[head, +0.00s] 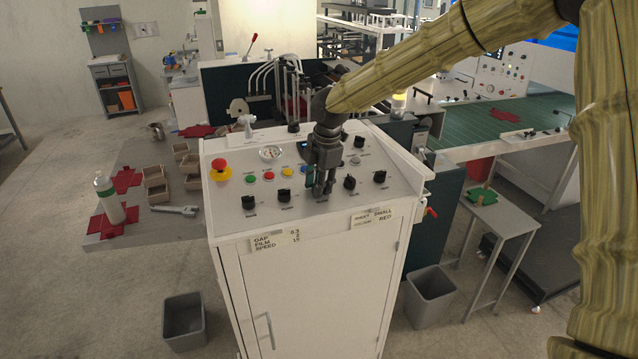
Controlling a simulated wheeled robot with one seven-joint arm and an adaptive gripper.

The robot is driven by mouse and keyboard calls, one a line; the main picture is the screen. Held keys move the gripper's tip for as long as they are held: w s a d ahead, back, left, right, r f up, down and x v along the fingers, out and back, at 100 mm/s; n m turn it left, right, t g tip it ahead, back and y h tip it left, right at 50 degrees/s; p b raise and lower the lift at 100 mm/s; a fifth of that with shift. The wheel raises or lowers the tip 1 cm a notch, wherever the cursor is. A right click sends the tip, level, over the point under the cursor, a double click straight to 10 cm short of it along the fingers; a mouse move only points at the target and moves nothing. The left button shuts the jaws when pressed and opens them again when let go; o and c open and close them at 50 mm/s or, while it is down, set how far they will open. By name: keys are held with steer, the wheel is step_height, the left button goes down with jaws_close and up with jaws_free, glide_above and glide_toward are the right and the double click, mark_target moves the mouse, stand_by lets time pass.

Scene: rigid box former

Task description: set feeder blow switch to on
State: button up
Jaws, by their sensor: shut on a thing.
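The white control cabinet (305,213) stands in the middle of the head view. Its sloped top panel carries several black rotary switches, including ones at the front left (248,202), beside it (284,196), and at the front right (380,177). My gripper (321,190) points down at the front row, near the middle of the panel. Its fingers are shut on a black rotary switch, which they mostly hide. The small labels under the switches are too small to read, so I cannot tell which is feeder blow or how the held switch is turned.
A red emergency button (220,167) on a yellow base, a gauge (270,153) and coloured buttons share the panel. More black switches stand close right of my gripper. A low table (160,222) with trays is left; grey bins (184,318) stand on the floor.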

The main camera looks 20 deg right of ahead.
mark_target(324, 200)
steer(key=shift+m+b, duration=0.55)
steer(key=shift+m, duration=0.95)
steer(key=o, duration=1.1)
steer(key=shift+c, duration=0.2)
steer(key=v, duration=1.2)
